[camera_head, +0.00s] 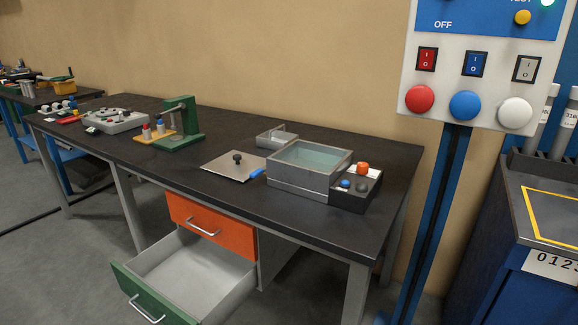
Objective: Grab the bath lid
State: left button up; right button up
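The bath lid (233,167) is a flat metal plate with a black knob (237,158) near its middle. It lies on the dark workbench, left of the bath. The bath (307,169) is an open grey metal box with pale greenish liquid in it. A blue item (257,174) is at the lid's right edge, between lid and bath. Neither of my grippers shows in the head view.
A control box (356,190) with orange and blue knobs adjoins the bath. A small metal tray (277,137) stands behind. A green press (182,124) stands to the left. Below, a green-fronted drawer (150,297) is pulled open under a shut orange drawer (210,221). A switch panel (478,55) stands at right.

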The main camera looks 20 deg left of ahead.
aim_at(237, 165)
jog(key=z, duration=0.5)
jog(key=i, duration=1)
jog(key=u, duration=1.4)
